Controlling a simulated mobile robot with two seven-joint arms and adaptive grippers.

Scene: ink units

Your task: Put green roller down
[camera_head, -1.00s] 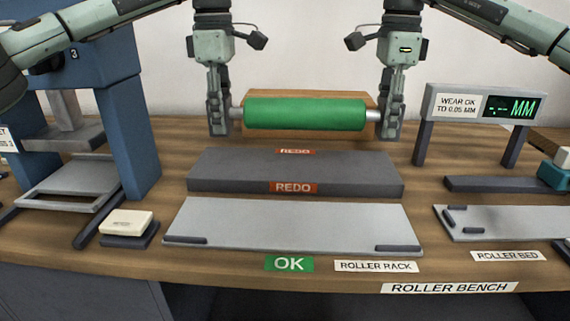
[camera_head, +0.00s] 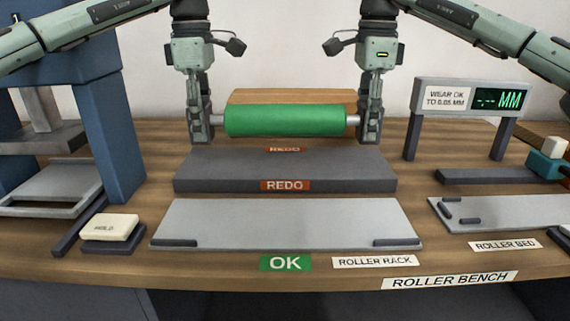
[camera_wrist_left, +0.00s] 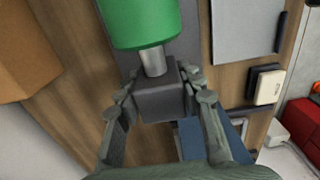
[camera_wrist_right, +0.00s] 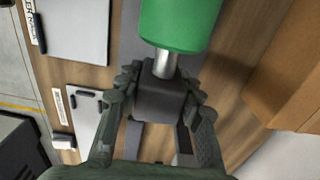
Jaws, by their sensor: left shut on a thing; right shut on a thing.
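The green roller (camera_head: 285,120) is held level between my two grippers, above the back of the bench behind the dark grey REDO step (camera_head: 230,178). My left gripper (camera_head: 203,128) is shut at its left silver shaft end. My right gripper (camera_head: 369,127) is shut at its right shaft end. In the left wrist view the roller (camera_wrist_left: 140,22) and its shaft run into a dark block between the fingers. The right wrist view shows the same at the other end of the roller (camera_wrist_right: 180,22). Whether the roller touches anything below is hard to tell.
The light grey plate (camera_head: 285,222) marked OK, in front of the REDO step, is empty. A wooden box (camera_head: 290,96) stands behind the roller. A blue press frame (camera_head: 120,140) is at left, with a HOLD block (camera_head: 108,227). A gauge display (camera_head: 471,98) and the roller bed (camera_head: 500,212) are at right.

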